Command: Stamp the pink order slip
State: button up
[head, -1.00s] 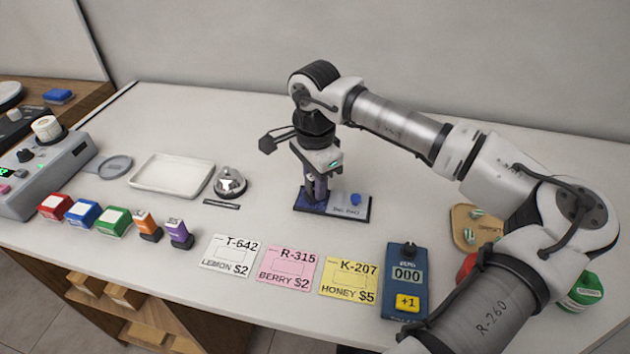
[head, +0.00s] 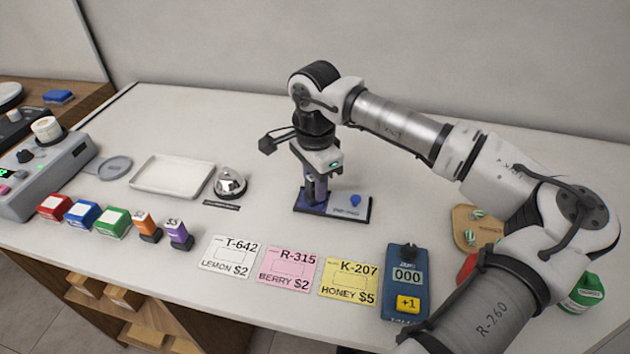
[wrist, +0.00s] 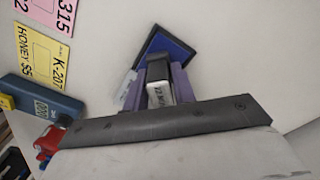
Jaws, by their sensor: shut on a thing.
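The pink order slip (head: 289,266) reads R-315, Berry $2, and lies flat between the white and yellow slips. Its outlined box looks empty. Part of it shows in the wrist view (wrist: 62,15). My gripper (head: 316,195) points down over the dark blue ink pad (head: 304,208), behind the slips.
The white slip (head: 231,256) and yellow slip (head: 350,279) flank the pink one. A blue counter device (head: 406,283) stands to the right. A bell (head: 230,184), white tray (head: 172,177) and several colored blocks, including a purple one (head: 179,234), are left.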

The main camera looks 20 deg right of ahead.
jog(key=shift+r+p, duration=1.7)
jog(key=shift+r, duration=1.8)
